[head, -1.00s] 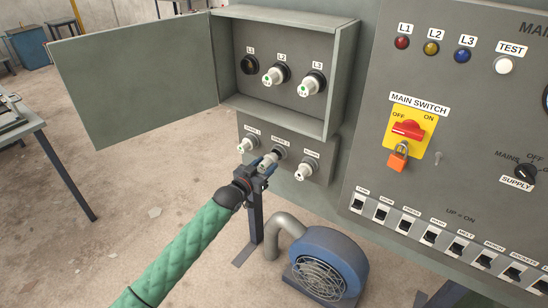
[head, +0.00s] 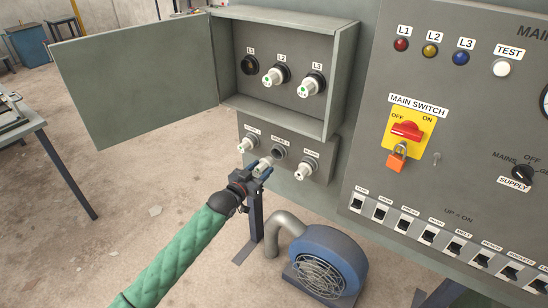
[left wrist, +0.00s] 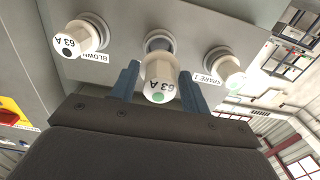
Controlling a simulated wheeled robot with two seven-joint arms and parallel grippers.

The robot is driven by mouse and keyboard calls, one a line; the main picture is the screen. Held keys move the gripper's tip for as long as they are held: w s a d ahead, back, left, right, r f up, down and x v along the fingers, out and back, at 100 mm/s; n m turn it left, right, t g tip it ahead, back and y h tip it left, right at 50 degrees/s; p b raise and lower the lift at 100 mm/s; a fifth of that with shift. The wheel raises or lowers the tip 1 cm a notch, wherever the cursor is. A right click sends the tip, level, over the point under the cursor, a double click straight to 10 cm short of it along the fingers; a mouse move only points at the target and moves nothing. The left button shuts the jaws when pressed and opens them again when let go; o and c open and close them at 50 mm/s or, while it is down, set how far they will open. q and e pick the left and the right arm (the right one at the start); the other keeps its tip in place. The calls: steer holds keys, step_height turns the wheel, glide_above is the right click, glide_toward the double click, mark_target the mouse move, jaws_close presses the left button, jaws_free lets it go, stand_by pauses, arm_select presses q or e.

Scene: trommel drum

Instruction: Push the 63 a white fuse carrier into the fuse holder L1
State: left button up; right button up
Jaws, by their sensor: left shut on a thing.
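My left gripper (head: 263,167) is shut on a white 63 A fuse carrier (left wrist: 160,86) with a green dot on its face. The carrier sits between the two blue fingers in the left wrist view. It is just in front of the middle holder (head: 278,153) of the lower row, whose dark opening shows. Fuse holder L1 (head: 250,65) is an open black socket at the left of the upper box. White carriers sit in L2 (head: 275,76) and L3 (head: 312,85). My right gripper is not in view.
A spare carrier (head: 247,144) and the BLOWN carrier (left wrist: 80,38) flank the middle holder. The box's door (head: 135,75) stands open to the left. A blue blower (head: 325,265) stands below. The main switch (head: 408,130) carries an orange padlock (head: 397,160).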

mark_target(258, 172)
arm_select(q)
steer(key=shift+a, duration=0.1)
steer(key=shift+p+v, duration=1.05)
steer(key=shift+v, duration=1.4)
